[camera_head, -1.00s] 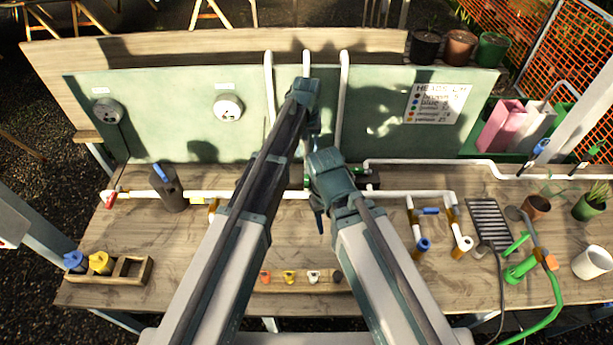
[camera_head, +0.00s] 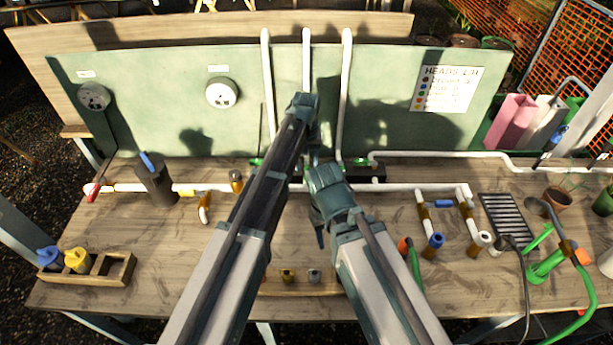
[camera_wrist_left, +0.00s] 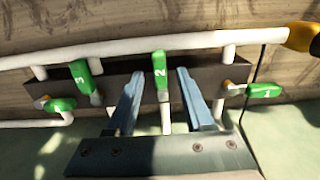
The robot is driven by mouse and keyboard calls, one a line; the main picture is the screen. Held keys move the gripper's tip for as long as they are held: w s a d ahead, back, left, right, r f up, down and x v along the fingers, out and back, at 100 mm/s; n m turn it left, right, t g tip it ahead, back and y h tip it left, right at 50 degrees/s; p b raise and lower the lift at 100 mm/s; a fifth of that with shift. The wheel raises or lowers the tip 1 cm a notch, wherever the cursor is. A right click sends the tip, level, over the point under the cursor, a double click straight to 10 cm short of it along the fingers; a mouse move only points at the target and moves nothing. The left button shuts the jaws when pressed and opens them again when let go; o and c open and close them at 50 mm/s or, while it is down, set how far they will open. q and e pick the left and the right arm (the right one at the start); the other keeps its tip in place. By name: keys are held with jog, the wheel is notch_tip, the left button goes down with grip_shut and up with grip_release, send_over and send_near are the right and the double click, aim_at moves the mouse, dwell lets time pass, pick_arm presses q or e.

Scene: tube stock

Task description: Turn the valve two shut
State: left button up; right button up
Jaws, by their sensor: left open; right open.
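The valve two handle (camera_wrist_left: 159,72) is green, marked 2, and stands upright in the left wrist view, crosswise to the white pipe. My left gripper (camera_wrist_left: 159,76) is open, with one finger on each side of this handle and visible gaps. Green handle 3 (camera_wrist_left: 81,77) is to its left, also roughly upright. Green handle 1 (camera_wrist_left: 264,90) is to its right, lying sideways. In the head view my left arm hides valve two and the left fingertips. My right gripper (camera_head: 320,238) hangs open and empty over the bench, in front of the manifold (camera_head: 368,172).
A dark back plate (camera_wrist_left: 120,75) is close around the left fingers. A white pipe (camera_head: 410,189) runs along the bench (camera_head: 150,240). Three white risers climb the green panel (camera_head: 400,60). A dark canister (camera_head: 156,182) is at left, a drain grate (camera_head: 505,222) at right.

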pick_arm(q)
notch_tip(320, 180, down, 2)
jog(key=shift+b, duration=0.5)
jog(key=shift+r, duration=0.1)
grip_shut()
dwell(1.0)
